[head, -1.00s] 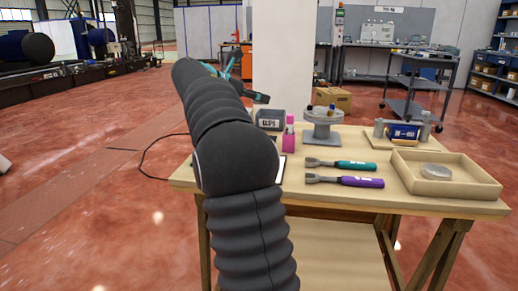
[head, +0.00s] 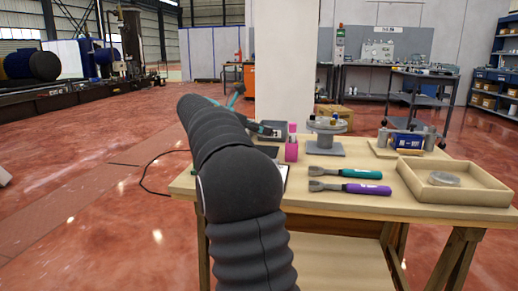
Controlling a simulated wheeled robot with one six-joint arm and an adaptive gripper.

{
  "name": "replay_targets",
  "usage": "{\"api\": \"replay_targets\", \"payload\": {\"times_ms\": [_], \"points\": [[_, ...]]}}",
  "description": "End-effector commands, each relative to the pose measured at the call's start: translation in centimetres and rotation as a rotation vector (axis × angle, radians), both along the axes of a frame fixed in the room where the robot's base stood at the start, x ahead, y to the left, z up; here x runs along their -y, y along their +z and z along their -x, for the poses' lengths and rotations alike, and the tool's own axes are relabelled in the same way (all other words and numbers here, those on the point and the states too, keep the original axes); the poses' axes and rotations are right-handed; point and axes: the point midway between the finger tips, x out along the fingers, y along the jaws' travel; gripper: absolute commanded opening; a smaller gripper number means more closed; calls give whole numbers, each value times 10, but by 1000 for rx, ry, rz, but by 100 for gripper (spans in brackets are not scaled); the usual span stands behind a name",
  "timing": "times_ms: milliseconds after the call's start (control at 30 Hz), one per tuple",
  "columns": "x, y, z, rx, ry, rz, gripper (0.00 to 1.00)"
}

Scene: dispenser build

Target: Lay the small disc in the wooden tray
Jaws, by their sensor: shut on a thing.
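The wooden tray (head: 483,197) sits at the right end of the table. A flat grey disc (head: 445,180) lies inside it; I cannot tell if it is the small disc. My gripper (head: 263,130) is at the far end of my arm, over the far left part of the table and well left of the tray. Its dark jaw end and a teal part show past my arm. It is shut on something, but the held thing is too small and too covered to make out.
A teal-handled tool (head: 352,173) and a purple-handled tool (head: 350,188) lie left of the tray. A blue box between grey cylinders (head: 408,140) stands behind the tray.

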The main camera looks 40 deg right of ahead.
Motion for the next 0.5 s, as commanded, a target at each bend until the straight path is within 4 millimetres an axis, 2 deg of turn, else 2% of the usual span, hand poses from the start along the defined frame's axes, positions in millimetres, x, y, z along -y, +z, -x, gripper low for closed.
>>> {"api": "replay_targets", "payload": {"times_ms": [233, 500], "points": [[0, -32, 1, -1, 0, 1, 3], [0, -46, 0, 2, 1, 2, 3]]}}
